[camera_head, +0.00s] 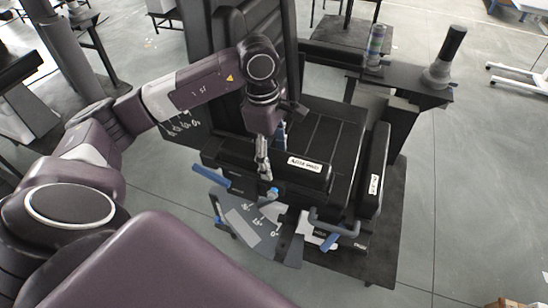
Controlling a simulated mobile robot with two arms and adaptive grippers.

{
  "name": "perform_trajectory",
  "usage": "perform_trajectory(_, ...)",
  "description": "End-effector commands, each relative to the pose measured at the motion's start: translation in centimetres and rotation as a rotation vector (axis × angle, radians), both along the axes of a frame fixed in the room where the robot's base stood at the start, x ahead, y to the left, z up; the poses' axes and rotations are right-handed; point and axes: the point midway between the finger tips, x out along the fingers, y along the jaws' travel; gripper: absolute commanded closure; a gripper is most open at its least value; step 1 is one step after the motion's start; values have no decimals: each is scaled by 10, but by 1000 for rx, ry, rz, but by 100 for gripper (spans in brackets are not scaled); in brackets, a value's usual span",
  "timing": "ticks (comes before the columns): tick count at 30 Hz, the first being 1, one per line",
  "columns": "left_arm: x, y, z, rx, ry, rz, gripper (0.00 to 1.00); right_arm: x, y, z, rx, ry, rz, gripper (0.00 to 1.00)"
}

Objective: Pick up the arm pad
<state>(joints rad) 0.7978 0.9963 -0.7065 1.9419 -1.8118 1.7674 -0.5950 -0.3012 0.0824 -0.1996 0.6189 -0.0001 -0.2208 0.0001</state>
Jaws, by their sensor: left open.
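A long black arm pad (268,172) with a white label lies across the front of a black padded seat. A second black pad (376,168), also labelled, runs along the seat's right side. I cannot tell from the labels which pad is meant. My left gripper (264,168) points down over the long pad, left of its label, and hides a little of it. Its jaws are open. I cannot tell whether the fingers touch the pad. My right gripper is not in view.
The seat (325,135) has a tall black backrest (240,30). Below the pad are a grey angle-marked plate (245,222) and blue handles (210,177). A side table at the right holds a clear container (375,47) and a dark-topped bottle (445,58). Grey floor (470,190) is open at the right.

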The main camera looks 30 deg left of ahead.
Motion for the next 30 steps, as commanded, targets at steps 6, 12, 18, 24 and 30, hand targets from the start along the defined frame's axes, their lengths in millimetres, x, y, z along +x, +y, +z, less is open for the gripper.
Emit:
perform_trajectory(6, 1, 0, -4, -1, -2, 0, 36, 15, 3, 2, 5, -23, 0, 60)
perform_trajectory(12, 1, 0, -3, -1, -2, 0, 52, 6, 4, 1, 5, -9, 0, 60)
perform_trajectory(18, 1, 0, -3, -1, -2, 0, 74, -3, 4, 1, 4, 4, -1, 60)
perform_trajectory(24, 1, 0, -2, -1, -4, 0, 86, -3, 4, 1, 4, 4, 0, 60)
perform_trajectory(30, 1, 0, -1, -1, -4, 0, 86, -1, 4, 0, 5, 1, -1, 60)
